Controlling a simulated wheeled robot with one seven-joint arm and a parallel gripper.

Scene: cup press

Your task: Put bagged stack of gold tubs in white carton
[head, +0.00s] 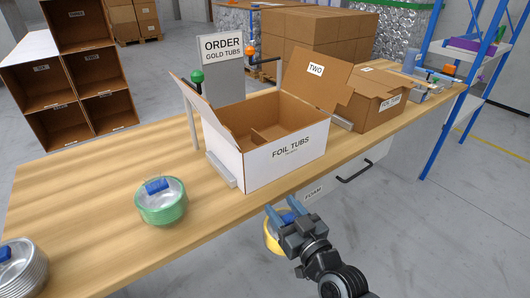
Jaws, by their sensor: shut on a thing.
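The bagged stack of gold tubs (271,238) hangs in my gripper (284,211), in front of the table's near edge. My gripper is shut on the blue tie at the top of its bag. The gripper and wrist hide much of the stack, so its height and underside cannot be told. The white carton (285,164), marked "FOIL TUBS", stands open on the table, behind and above the gripper in the picture. Its flaps are up and a divider shows inside. The visible part of its interior looks empty.
A green bagged stack (161,209) and a silver stack (21,272), both with blue ties, stand on the wooden table (90,205) to the left. A brown carton (377,108) marked "TWO" stands right of the white one. An order sign (223,48) stands behind. Table between green stack and carton is clear.

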